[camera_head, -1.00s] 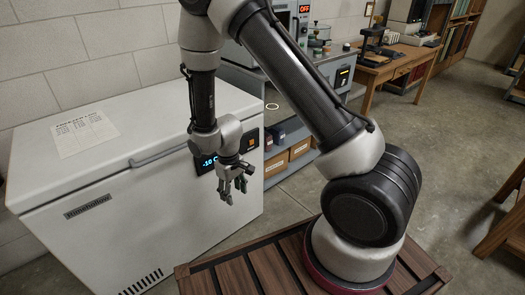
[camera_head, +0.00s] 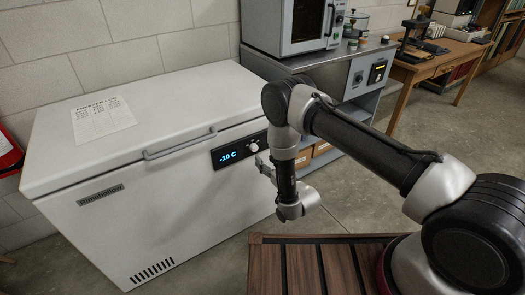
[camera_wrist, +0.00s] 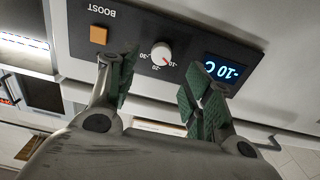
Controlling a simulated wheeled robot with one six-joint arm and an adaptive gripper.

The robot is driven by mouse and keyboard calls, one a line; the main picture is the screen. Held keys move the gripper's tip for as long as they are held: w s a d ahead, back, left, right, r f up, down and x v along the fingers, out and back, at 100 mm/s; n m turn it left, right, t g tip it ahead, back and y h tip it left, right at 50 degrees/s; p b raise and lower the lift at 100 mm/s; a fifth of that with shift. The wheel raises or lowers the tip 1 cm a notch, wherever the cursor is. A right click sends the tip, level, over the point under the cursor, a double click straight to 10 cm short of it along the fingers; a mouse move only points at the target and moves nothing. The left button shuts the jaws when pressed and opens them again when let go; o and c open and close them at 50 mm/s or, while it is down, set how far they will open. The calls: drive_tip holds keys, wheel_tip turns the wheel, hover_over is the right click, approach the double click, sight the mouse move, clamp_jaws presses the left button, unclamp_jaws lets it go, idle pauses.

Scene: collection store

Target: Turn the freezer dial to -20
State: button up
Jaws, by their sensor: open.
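The white chest freezer (camera_head: 190,195) has a dark control panel on its front with a lit display (camera_head: 230,155) reading -10 C. The dial (camera_head: 253,147) is a small pale knob beside the display. In the wrist view, which is upside down, the dial (camera_wrist: 161,54) has a red mark near the -10 label; -20 and -30 labels are beside it. My gripper (camera_wrist: 158,78) is open, with green-padded fingers spread and the dial showing beyond the gap between them. Contact cannot be told. In the head view my gripper (camera_head: 263,165) is close to the panel, partly hidden by my wrist.
An orange BOOST button (camera_wrist: 98,35) sits on the same panel, near one finger. The freezer handle (camera_head: 180,146) runs along the lid edge. A paper sheet (camera_head: 104,118) lies on the lid. A grey bench (camera_head: 345,70) with an oven stands right of the freezer.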

sight(255, 149)
drive_tip(key=x, duration=0.7)
drive_tip(key=shift+a, duration=0.15)
drive_tip(key=c, duration=1)
